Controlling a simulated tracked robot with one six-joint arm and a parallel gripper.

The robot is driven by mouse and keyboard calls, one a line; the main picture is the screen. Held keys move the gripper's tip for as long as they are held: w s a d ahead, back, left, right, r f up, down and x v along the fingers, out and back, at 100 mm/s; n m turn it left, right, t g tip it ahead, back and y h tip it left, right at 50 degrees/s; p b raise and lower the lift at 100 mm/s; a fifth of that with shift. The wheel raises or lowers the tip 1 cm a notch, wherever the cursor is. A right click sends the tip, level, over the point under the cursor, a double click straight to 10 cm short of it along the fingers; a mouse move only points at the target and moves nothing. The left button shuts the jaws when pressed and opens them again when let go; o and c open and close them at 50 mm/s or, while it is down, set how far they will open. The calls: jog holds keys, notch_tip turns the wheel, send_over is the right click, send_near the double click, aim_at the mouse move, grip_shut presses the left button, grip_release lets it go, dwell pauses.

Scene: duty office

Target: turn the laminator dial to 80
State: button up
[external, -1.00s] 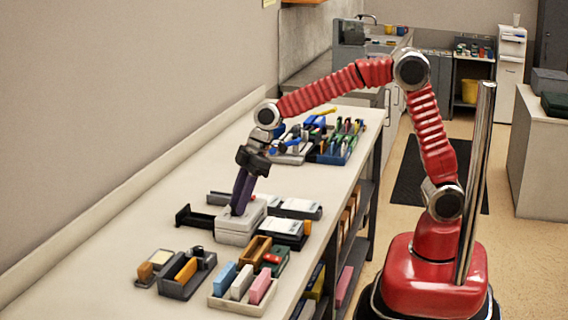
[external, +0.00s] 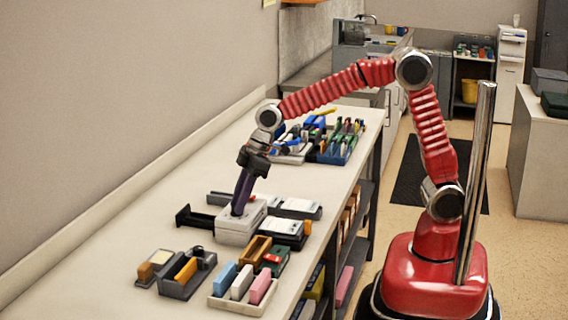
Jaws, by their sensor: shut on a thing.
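The laminator appears to be the pale grey-white box (external: 238,229) on the long table, amid trays of small items. My gripper (external: 239,208) points down onto the top of this box, its dark purple fingers closed at its upper face. The dial itself is hidden by the fingers, and its number cannot be read from this view. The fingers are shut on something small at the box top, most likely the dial.
A black bracket-like piece (external: 192,217) stands left of the box. White-topped devices (external: 283,228) sit close on its right. A tray of coloured blocks (external: 243,300) lies in front, and tool trays (external: 337,150) lie behind. The table's left strip is clear.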

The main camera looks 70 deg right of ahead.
jog(key=m, duration=0.2)
jog(key=m+h, duration=0.1)
jog(key=m, duration=0.1)
jog(key=shift+s+a+m+t+h, duration=0.2)
jog(key=shift+m+t+h, duration=0.1)
jog(key=shift+m, duration=0.1)
jog(key=shift+a+m+h, duration=0.15)
jog(key=shift+m+h, duration=0.55)
jog(key=shift+m, duration=1.3)
jog(key=o, duration=1.1)
jog(key=shift+c, duration=0.2)
jog(key=v, duration=1.3)
jog(key=shift+s+r, duration=0.2)
jog(key=shift+r, duration=0.05)
